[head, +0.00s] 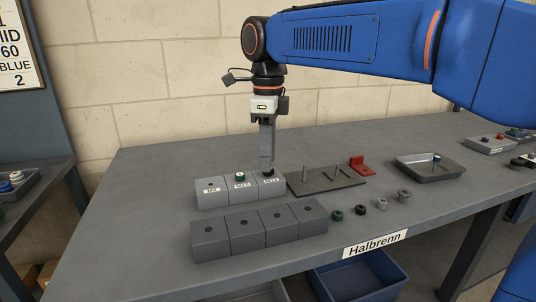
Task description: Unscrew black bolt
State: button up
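The black bolt (268,176) is a small dark shape on top of the right block of the labelled grey row, whose label seems to read M12 (270,186). My gripper (268,171) points straight down over this block, with its fingertips right at the bolt. The fingers are seen nearly edge-on and overlap, so the gap between them is hidden. The fingertips cover part of the bolt, and I cannot tell whether they grip it. The middle block (242,193) holds a green-and-white bolt (240,177). The left block, labelled M8 (211,190), shows only a small dark hole.
A front row of grey blocks (262,241) has dark holes on top. To the right are a dark plate with upright pins (325,186), a red bracket (361,164), several loose nuts (382,204) and a grey tray (411,175). A blue bin (358,277) stands below the table edge.

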dwell(0.4)
jog(key=shift+f, duration=0.9)
grip_shut()
